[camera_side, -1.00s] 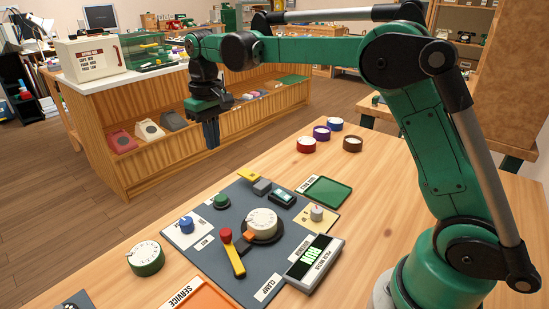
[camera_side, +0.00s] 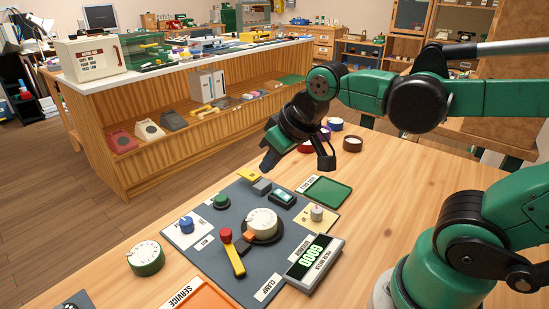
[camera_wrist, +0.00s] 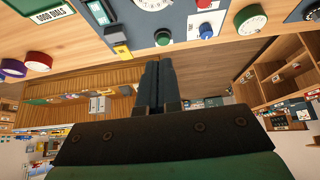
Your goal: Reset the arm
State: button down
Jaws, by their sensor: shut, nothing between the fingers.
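My gripper (camera_wrist: 158,70) is shut and empty in the wrist view, its two dark fingers pressed together. In the side view my gripper (camera_side: 268,164) hangs tilted in the air above the far part of the table, apart from everything there. Below it is a grey-blue panel (camera_side: 192,255) with a white dial (camera_side: 262,222) at its middle. A yellow lever with a red knob (camera_side: 232,252) stands beside the dial.
A green tray (camera_side: 327,191) lies beyond the panel, with several coloured round pots (camera_side: 352,144) behind it. A loose green-sided dial (camera_side: 145,258) sits at left and an orange tray (camera_side: 200,298) at the front. A wooden counter (camera_side: 110,165) stands across the floor.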

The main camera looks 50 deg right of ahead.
jog(key=shift+s+f+t, duration=0.5)
jog(key=shift+s+f, duration=0.45)
dwell(0.7)
